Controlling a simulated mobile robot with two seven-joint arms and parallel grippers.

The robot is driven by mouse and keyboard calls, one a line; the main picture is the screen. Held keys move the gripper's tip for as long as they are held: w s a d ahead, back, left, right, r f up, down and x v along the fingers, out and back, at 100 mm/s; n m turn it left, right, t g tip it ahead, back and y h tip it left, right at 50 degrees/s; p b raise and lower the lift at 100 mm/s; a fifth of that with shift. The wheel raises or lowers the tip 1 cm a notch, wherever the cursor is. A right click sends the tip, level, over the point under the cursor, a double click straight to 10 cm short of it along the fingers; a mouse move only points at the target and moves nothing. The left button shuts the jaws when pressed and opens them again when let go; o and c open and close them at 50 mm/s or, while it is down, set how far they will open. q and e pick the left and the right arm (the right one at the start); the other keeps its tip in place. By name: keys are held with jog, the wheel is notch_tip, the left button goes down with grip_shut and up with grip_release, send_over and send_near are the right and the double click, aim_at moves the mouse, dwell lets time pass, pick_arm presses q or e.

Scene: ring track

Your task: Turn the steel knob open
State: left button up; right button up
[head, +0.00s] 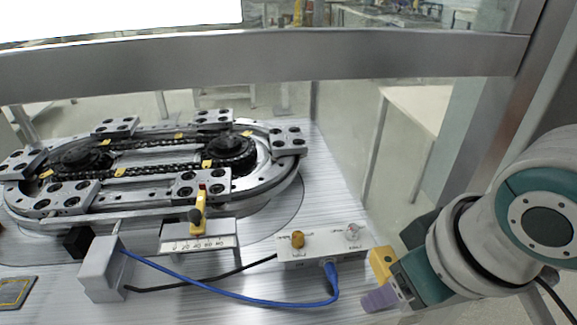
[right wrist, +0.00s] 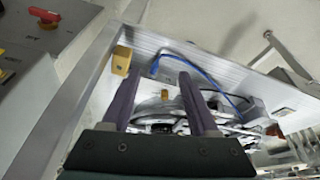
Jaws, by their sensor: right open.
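The steel knob (head: 352,231) is a small silvery knob on the right part of the top of a white control box (head: 325,258). A brass knob (head: 297,240) sits on the left part of the same top. My right gripper (head: 379,298), with purple fingers, is in front and to the right of the box, apart from the steel knob. In the right wrist view its two fingers (right wrist: 158,95) are spread with nothing held between them. I cannot make out the steel knob in that view. My left gripper is not in view.
A blue cable (head: 240,297) loops from the box front to a grey block (head: 103,270). The ring track (head: 150,170) fills the back left. A yellow block (head: 381,266) shows beside my right gripper. A lever with a scale (head: 200,242) stands left of the box.

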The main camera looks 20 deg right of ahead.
jog(key=w+d+f+m+b, duration=0.2)
jog(key=w+d+f+b, duration=0.15)
jog(key=w, duration=0.65)
jog(key=m+h, duration=0.1)
jog(key=m, duration=0.1)
send_near(354, 228)
jog(key=shift+t, duration=0.3)
jog(key=b+x, duration=0.2)
jog(key=x, duration=0.2)
jog(key=b+x, duration=0.3)
jog(key=x, duration=0.2)
jog(key=shift+s+f, duration=0.15)
jog(key=shift+s, duration=0.05)
grip_shut()
